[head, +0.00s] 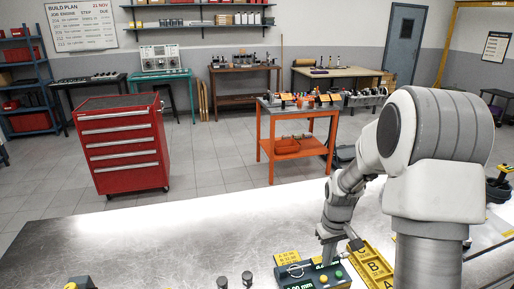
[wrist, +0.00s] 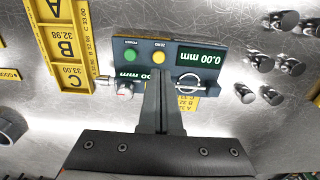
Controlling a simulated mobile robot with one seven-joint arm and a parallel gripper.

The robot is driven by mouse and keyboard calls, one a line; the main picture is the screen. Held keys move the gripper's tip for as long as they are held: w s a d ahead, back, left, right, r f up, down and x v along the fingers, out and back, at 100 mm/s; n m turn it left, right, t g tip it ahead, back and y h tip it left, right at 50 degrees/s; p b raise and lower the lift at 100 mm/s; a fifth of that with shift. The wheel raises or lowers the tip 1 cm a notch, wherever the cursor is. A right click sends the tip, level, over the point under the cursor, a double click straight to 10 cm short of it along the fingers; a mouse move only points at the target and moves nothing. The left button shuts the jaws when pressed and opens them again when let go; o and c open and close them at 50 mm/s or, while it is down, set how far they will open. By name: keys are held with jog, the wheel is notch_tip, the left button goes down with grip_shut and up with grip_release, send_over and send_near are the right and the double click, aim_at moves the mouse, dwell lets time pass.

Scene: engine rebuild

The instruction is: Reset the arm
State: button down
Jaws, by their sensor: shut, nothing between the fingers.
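My gripper (wrist: 158,82) is shut in the wrist view, with its two dark fingers together and nothing between them. The fingertips lie over the front of a dark gauge box (wrist: 221,84), in front of its yellow button; I cannot tell whether they touch it. The box has a green button, a yellow button and a display reading 0.00 mm. In the head view my arm is bent and reaches down over the bench to the same gauge box (head: 340,284), which is cut off by the lower edge.
A yellow tray (wrist: 74,77) marked A, B and C lies beside the box. Several metal cylindrical parts (wrist: 262,62) stand on the steel bench (head: 150,235). The bench's left part is mostly clear. Beyond it are a red tool cabinet (head: 123,150) and an orange cart (head: 264,150).

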notch_tip(320, 180, up, 9)
jog(key=s+a+t, duration=0.1)
jog(key=s+a, duration=0.1)
jog(key=s, duration=0.1)
jog(key=s+a+r+m+t, duration=0.1)
jog(key=s+a+r+t, duration=0.1)
jog(key=s+r, duration=0.5)
jog(key=s+a+r+m+t, duration=0.1)
jog(key=s+a+r, duration=0.4)
jog(key=s, duration=0.6)
notch_tip(320, 180, up, 2)
jog(key=shift+s+r+t, duration=0.1)
jog(key=shift+s+t, duration=0.05)
jog(key=shift+t, duration=0.55)
dwell(0.7)
